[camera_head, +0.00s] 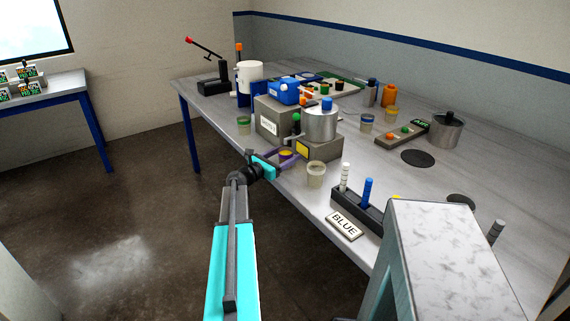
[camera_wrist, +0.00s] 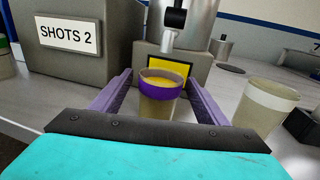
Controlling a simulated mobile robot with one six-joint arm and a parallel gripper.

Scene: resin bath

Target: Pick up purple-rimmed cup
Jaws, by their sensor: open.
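The purple-rimmed cup (camera_wrist: 160,106) is a small translucent cup with a purple band and yellow contents. It stands upright on the table, in front of the grey box with the yellow panel. It also shows small in the head view (camera_head: 286,155), partly hidden by my gripper. My gripper (camera_wrist: 158,78) is open, with one purple finger to the left of the cup and one to the right. In the wrist view, gaps show between the cup and the fingers. The cup's base is hidden behind the gripper's dark front edge.
A white-rimmed cup (camera_wrist: 268,105) stands close to the right of my gripper. The "SHOTS 2" box (camera_wrist: 75,60) is at the left. A metal pot (camera_head: 320,122) stands on the box behind the cup. A dark rack (camera_head: 360,212) lies nearer along the table edge.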

